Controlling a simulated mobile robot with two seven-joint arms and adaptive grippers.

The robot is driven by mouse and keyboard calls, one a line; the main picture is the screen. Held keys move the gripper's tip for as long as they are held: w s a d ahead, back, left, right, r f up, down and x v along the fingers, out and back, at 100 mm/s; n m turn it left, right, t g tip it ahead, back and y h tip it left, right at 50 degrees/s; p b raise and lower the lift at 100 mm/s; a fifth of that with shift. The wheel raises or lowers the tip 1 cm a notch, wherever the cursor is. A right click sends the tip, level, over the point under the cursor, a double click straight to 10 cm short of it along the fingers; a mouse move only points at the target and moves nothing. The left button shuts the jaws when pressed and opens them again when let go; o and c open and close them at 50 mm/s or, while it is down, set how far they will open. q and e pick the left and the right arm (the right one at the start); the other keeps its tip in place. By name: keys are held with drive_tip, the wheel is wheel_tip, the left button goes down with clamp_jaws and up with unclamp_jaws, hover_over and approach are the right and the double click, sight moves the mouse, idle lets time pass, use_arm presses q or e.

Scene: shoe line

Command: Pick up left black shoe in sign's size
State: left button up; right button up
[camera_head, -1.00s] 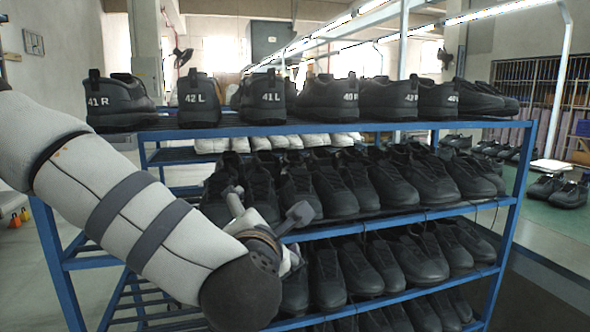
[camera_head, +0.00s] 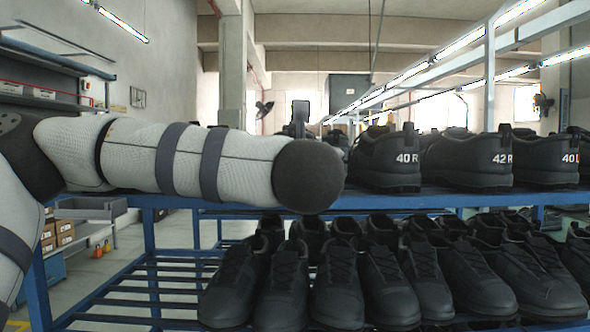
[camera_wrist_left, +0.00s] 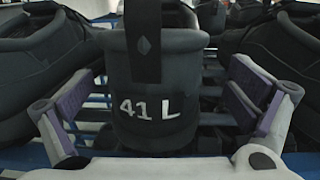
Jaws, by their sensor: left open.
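In the left wrist view, a black shoe marked 41 L (camera_wrist_left: 160,80) stands with its heel and pull loop toward me. My left gripper (camera_wrist_left: 162,98) is open, with one finger on each side of that heel; gaps show between the fingers and the shoe. In the head view, my left forearm reaches across the top shelf (camera_head: 430,202) and hides most of the gripper and this shoe. Black shoes marked 40 R (camera_head: 388,160), 42 R (camera_head: 468,160) and 40 L (camera_head: 545,160) stand to its right. No size sign is in view. My right gripper is not in view.
Other black shoes flank the gripper closely on both sides in the wrist view. A lower shelf holds several black shoes (camera_head: 338,285); its left part (camera_head: 150,295) is bare. A blue upright (camera_head: 37,285) bounds the rack at left.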

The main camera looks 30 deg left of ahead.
use_arm(q)
drive_tip(key=x, duration=0.3)
drive_tip(key=shift+w+a, duration=0.15)
drive_tip(key=shift+r, duration=0.1)
drive_tip(key=c, duration=2)
